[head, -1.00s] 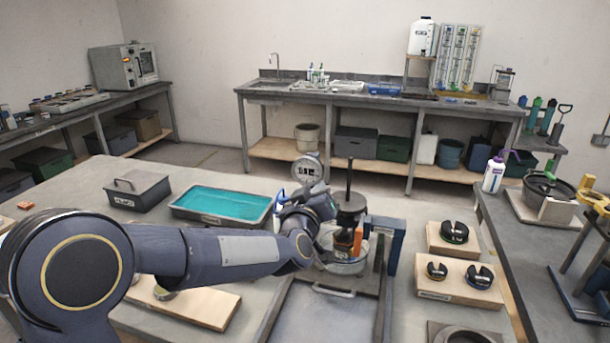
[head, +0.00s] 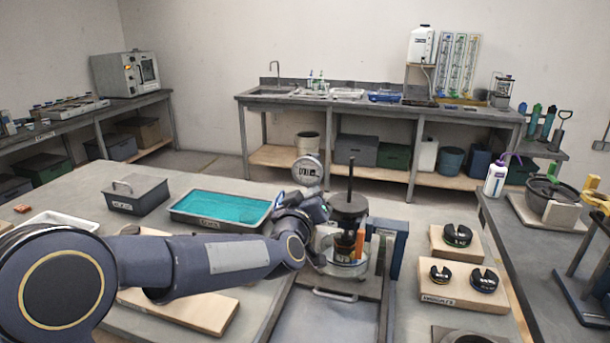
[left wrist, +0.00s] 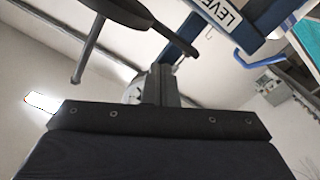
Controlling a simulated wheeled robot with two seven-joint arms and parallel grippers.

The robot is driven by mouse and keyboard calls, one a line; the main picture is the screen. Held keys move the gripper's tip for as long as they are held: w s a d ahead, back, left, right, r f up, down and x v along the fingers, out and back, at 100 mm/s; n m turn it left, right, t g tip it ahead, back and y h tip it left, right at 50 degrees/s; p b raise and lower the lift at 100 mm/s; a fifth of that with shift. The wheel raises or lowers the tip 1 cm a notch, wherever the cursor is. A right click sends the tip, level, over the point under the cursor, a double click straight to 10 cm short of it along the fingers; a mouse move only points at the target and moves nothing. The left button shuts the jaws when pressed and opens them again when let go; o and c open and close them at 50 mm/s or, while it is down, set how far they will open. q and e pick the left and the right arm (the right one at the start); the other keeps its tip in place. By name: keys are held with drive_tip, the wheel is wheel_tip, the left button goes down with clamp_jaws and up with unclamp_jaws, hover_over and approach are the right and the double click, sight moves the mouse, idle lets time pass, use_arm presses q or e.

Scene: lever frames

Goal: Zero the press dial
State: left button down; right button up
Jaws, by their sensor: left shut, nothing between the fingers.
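The press dial (head: 307,171) is a round white gauge with a grey rim, standing above the back of the press. Its reading is too small to make out. The press has a dark rod and round weight (head: 349,206) over a clear bowl (head: 343,269), beside a blue upright (head: 389,238). My left gripper (left wrist: 162,82) is shut and empty; in the head view it is just below the dial, its fingertips hard to make out. In the left wrist view a pale round part, perhaps the dial (left wrist: 135,89), is partly hidden behind the fingers. My right gripper is out of view.
A teal water tray (head: 219,208) and a grey lidded box (head: 137,195) are left of the press. Wooden boards with black slotted weights (head: 458,237) lie to the right. A blue lever (left wrist: 262,47) and a labelled blue beam (left wrist: 222,13) are close above the left gripper.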

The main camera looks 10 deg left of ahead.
use_arm(q)
drive_tip(key=s, duration=0.6)
drive_tip(key=shift+f+b, duration=0.3)
drive_tip(key=shift+b, duration=0.15)
drive_tip(key=s+a+f+m+g+h+p, duration=0.1)
drive_tip(key=s+f+g+p, duration=0.1)
drive_tip(key=s, duration=0.9)
drive_tip(key=s+a+f+m+g+h+p, duration=0.1)
drive_tip(key=s+f+g, duration=0.3)
drive_tip(key=s, duration=0.6)
drive_tip(key=s+a+f+m+g+h+p, duration=0.1)
drive_tip(key=s+a+f+g+p, duration=0.1)
drive_tip(key=s+g, duration=0.4)
drive_tip(key=s+a+f, duration=0.1)
drive_tip(key=s+f, duration=0.1)
drive_tip(key=s, duration=0.3)
drive_tip(key=shift+s+a+m+p, duration=0.25)
drive_tip(key=shift+s+m+p, duration=0.1)
drive_tip(key=shift+m+p, duration=0.05)
drive_tip(key=shift+w+r, duration=0.1)
drive_tip(key=shift+r, duration=0.05)
